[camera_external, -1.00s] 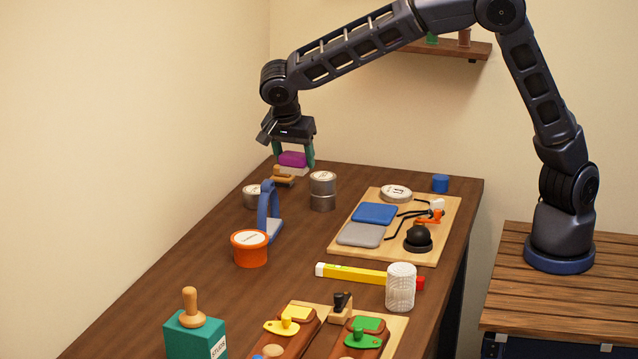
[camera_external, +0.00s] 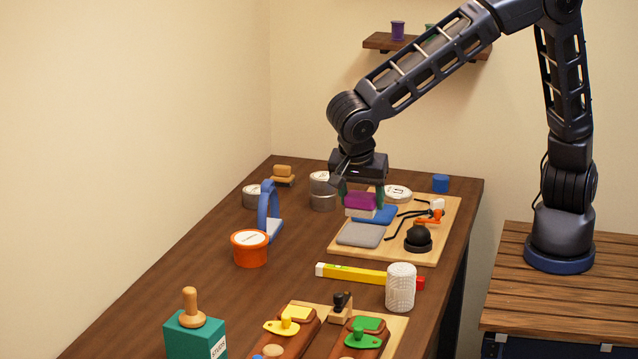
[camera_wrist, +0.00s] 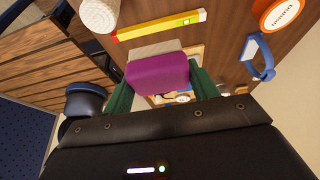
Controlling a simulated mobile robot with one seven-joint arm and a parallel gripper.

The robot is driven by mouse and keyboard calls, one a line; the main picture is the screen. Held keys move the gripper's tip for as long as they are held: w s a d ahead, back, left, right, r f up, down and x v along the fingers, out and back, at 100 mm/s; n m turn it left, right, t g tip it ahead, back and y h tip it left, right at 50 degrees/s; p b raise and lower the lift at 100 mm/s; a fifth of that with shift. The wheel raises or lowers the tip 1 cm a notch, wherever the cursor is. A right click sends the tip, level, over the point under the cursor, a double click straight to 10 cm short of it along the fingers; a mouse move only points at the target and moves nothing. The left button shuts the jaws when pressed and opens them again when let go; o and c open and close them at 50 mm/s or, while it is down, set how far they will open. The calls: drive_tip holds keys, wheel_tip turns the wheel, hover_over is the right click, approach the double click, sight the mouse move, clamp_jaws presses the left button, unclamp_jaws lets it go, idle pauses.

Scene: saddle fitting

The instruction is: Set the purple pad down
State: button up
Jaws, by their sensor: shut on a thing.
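The purple pad (camera_external: 360,200) has a pale layer under it. It is between the green fingers of my gripper (camera_external: 362,193), which is shut on it.
The wooden board (camera_external: 432,255) also bears a black knob (camera_external: 418,239), a white-lidded tin (camera_external: 397,193) and black hooked rods. Metal tins (camera_external: 322,198) and a blue bracket (camera_external: 266,215) stand left. A yellow level (camera_external: 355,274) lies in front.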

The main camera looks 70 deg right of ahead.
wheel_tip(320, 180, down, 20)
drive_tip(key=shift+r, duration=0.2)
idle(0.4)
drive_tip(key=shift+f, duration=0.1)
drive_tip(key=o, duration=1)
drive_tip(key=shift+c, duration=0.2)
drive_tip(key=v, duration=1.2)
